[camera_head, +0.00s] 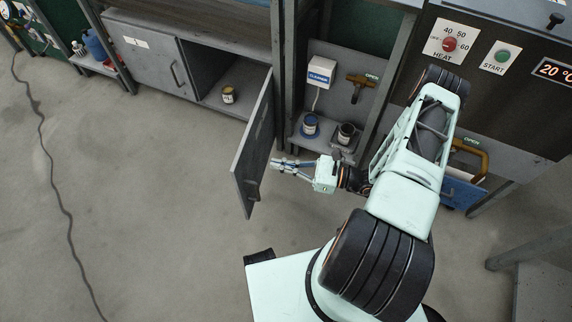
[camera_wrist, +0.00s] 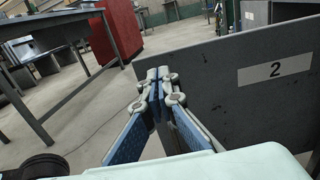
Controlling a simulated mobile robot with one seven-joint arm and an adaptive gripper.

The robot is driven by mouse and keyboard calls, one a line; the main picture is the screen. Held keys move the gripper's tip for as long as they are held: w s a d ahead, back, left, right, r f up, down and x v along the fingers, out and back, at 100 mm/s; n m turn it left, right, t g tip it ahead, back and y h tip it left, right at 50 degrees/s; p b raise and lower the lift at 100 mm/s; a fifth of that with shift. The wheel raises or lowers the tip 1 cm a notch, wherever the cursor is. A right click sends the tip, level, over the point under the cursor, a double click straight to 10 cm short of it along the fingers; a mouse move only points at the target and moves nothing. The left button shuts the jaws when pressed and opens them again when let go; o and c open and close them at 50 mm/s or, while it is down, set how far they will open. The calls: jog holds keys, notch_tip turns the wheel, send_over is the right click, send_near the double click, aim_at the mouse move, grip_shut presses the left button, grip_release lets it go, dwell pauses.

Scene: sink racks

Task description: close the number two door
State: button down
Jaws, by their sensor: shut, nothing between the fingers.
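The number two door (camera_head: 255,150) is a dark grey panel that stands wide open, swung out from the right side of the low cabinet. In the wrist view its face (camera_wrist: 240,95) fills the right side and bears a white label with a "2" (camera_wrist: 275,69). A handle (camera_head: 255,190) shows low on the door in the head view. My gripper (camera_head: 273,167) is shut and empty, just right of the door. In the wrist view its fingertips (camera_wrist: 158,75) are together beside the door's left edge. I cannot tell whether they touch the door.
The cabinet (camera_head: 150,57) has a closed left door with a handle and an open compartment holding a small can (camera_head: 228,95). To the right, a shelf holds a blue can (camera_head: 310,124) and a dark can (camera_head: 346,133). A cable (camera_head: 50,180) crosses the floor at left. Floor left of the door is clear.

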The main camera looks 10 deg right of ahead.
aim_at(240, 157)
jog(key=b+x, duration=0.1)
jog(key=x, duration=0.8)
jog(key=shift+a, duration=0.1)
